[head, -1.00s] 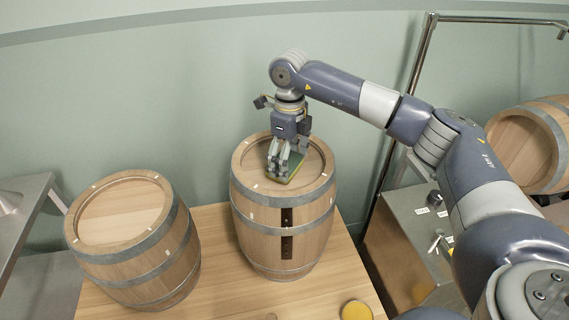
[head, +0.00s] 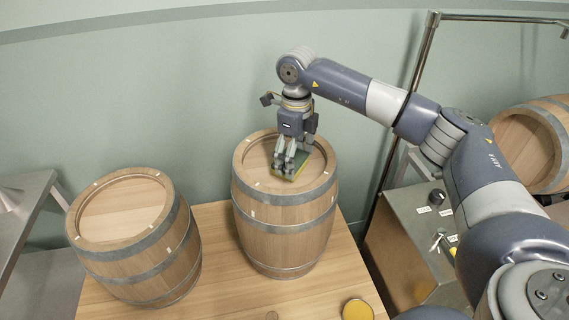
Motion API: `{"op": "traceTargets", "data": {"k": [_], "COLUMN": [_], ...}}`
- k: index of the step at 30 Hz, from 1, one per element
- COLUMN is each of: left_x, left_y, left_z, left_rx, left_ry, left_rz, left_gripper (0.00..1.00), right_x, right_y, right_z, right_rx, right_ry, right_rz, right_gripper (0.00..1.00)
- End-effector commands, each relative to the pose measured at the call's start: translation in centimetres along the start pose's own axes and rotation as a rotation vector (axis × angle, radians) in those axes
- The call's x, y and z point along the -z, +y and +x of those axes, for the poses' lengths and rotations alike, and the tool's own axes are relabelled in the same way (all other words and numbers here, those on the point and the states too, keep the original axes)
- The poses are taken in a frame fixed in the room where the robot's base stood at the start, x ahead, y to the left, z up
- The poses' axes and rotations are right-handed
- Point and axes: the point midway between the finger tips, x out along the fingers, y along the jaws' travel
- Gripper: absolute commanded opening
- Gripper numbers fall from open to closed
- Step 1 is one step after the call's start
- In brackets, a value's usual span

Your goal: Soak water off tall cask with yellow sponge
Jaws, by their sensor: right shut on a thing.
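The sponge has a green face and a yellow edge. It lies at or just above the front part of the lid; I cannot tell whether it touches. The fingers hide part of it. I cannot make out water on the lid. My left gripper is not in view.
A round yellow-topped thing (head: 357,310) is at the table's front right. A steel cabinet (head: 405,235), a metal pole (head: 400,135) and another barrel (head: 530,145) are on the right.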

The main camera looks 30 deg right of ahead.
Motion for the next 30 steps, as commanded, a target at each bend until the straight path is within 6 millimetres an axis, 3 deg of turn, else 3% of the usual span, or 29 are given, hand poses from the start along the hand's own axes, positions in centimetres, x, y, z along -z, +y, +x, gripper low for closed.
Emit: {"op": "traceTargets", "data": {"k": [30], "left_x": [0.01], "left_y": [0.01], "left_z": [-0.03], "left_rx": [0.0], "left_ry": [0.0], "left_rz": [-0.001], "left_gripper": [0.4], "right_x": [-0.79], "right_y": [0.7], "right_z": [-0.01], "right_rx": [0.0], "right_ry": [0.0], "right_rz": [0.001], "right_gripper": [0.59]}}
